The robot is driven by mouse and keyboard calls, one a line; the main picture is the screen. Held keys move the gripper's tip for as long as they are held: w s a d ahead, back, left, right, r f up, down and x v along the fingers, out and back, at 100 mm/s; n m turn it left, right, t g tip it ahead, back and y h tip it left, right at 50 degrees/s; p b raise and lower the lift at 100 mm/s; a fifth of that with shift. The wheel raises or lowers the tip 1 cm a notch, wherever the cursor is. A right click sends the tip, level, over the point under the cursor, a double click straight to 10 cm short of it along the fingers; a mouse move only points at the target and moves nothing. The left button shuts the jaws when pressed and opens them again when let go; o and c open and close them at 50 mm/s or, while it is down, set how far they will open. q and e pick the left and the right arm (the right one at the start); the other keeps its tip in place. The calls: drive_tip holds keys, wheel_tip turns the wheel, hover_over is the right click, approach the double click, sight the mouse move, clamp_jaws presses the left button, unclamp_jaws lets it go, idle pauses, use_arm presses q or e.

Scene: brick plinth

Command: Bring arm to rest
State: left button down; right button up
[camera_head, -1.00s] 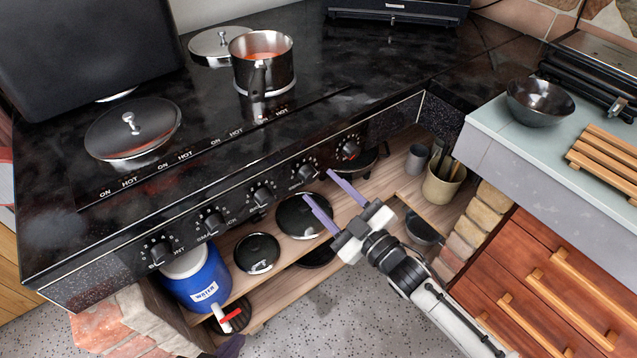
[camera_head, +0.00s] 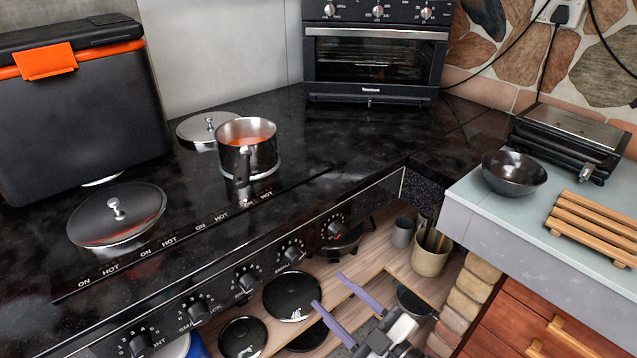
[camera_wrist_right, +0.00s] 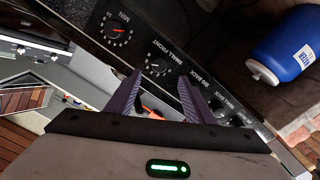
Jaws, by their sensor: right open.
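My right gripper (camera_head: 330,308) is at the lower middle of the head view, in front of the stove (camera_head: 245,262) and over the shelf below it. Its two purple fingers are spread apart with nothing between them. In the right wrist view the open fingers (camera_wrist_right: 156,95) point toward the stove's knob panel (camera_wrist_right: 137,45), and the gap between them is empty. My left gripper is in neither view.
A pot with red contents (camera_head: 248,150) and a lidded pan (camera_head: 117,215) stand on the stove. A dark bowl (camera_head: 514,175) and a wooden rack (camera_head: 592,228) are on the right counter. A blue water jug (camera_wrist_right: 287,47) shows in the wrist view.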

drive_tip(key=s+d+f+m+g+h, duration=0.3)
drive_tip(key=s+d+f+m+h, duration=0.1)
drive_tip(key=s+f, duration=0.4)
drive_tip(key=s+d+f+m+g+h, duration=0.3)
drive_tip(key=s+d+f+m, duration=0.3)
drive_tip(key=s, duration=0.6)
wheel_tip(320, 180, down, 3)
drive_tip(key=shift+s+r+m+h, duration=0.2)
drive_tip(key=shift+m+h, duration=0.4)
